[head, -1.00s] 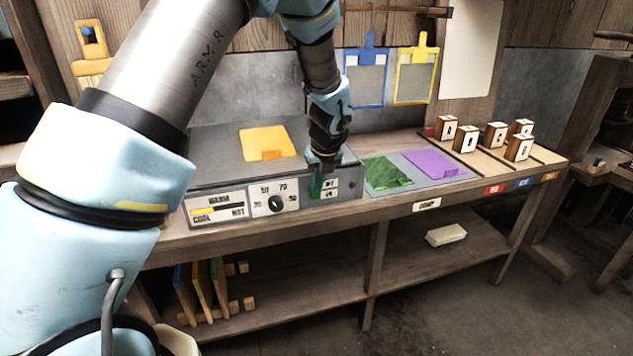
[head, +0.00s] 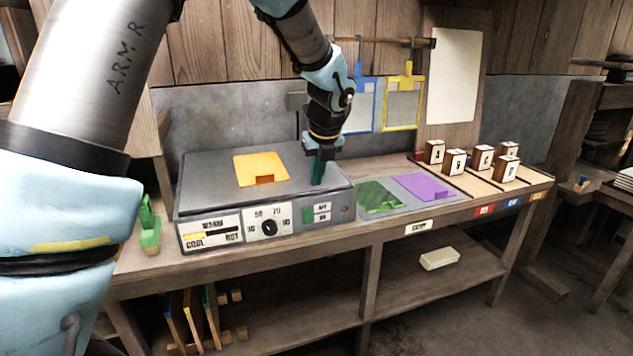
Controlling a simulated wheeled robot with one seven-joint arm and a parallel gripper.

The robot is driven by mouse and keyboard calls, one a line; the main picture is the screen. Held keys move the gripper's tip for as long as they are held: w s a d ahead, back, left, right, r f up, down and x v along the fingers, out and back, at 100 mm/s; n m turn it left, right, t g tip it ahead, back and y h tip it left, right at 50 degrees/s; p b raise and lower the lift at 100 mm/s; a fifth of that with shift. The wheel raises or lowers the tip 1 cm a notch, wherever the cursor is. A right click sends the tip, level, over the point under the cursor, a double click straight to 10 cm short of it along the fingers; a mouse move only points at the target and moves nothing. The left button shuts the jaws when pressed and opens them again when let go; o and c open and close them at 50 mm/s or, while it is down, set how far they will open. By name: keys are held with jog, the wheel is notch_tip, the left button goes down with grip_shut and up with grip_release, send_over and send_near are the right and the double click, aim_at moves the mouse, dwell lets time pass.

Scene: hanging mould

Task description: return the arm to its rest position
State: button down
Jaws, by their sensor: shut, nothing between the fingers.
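My arm comes in from the upper left and bends down over the grey heating plate (head: 210,200). My gripper (head: 318,180) points downward just above the right part of the plate, with its green fingertips together and nothing held. I cannot tell whether the tips touch the plate top. An orange sheet (head: 260,167) lies on the plate to the left of the gripper.
A mat with a green sheet (head: 380,197) and a purple sheet (head: 424,186) lies to the right. Several wooden blocks (head: 455,162) stand at the far right. Blue (head: 358,105) and yellow (head: 403,104) frames hang behind my gripper. A green tool (head: 149,228) stands at the left.

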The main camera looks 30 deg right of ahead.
dwell(0.3)
jog(key=a+n+g, duration=0.2)
jog(key=a+n, duration=1.5)
jog(key=a, duration=0.5)
jog(key=s+a+f+n, duration=0.1)
jog(key=s+a+n, duration=0.3)
jog(key=a+n, duration=0.4)
jog(key=s+a+f+n, duration=0.1)
jog(key=s+a+n, duration=0.4)
jog(key=n, duration=0.6)
jog(key=a, duration=0.2)
jog(key=shift+s+a+f+g, duration=0.3)
jog(key=shift+a+f, duration=0.05)
